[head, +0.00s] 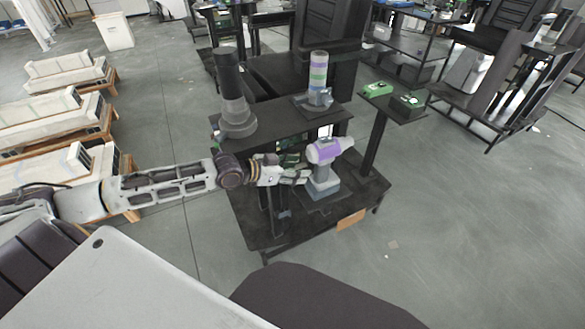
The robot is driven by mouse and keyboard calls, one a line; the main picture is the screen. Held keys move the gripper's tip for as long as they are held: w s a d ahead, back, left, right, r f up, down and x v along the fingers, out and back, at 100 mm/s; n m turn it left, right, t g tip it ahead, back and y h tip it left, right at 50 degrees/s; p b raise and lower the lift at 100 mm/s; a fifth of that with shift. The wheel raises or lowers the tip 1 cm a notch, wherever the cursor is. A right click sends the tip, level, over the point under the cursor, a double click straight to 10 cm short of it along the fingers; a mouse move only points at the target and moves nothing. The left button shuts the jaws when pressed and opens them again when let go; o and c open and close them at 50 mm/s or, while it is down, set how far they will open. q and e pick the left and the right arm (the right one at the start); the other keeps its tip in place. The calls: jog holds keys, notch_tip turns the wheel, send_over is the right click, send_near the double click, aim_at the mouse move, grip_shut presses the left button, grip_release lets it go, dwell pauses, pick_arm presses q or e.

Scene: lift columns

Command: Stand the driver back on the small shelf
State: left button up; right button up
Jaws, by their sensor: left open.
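The driver (322,153) has a purple and white body, a grey handle and a blue-grey base. It stands upright, with its base at or just above a dark flat surface (346,196) on the black workstation. My left gripper (303,177) reaches in from the left and is open, its fingertips beside the driver's handle. I cannot tell whether the fingers touch it. A small black shelf (424,119) on a post stands to the right, with green items on it. My right gripper is out of view.
A raised black shelf (275,122) behind the driver carries a dark column (232,90) and a striped cylinder (318,75). An orange-tan label (350,220) is on the workstation's front edge. Pale boxes on pallets (60,110) lie at left.

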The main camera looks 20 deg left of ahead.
pick_arm(q)
jog(key=shift+s+a+r, duration=0.3)
jog(key=shift+s, duration=0.2)
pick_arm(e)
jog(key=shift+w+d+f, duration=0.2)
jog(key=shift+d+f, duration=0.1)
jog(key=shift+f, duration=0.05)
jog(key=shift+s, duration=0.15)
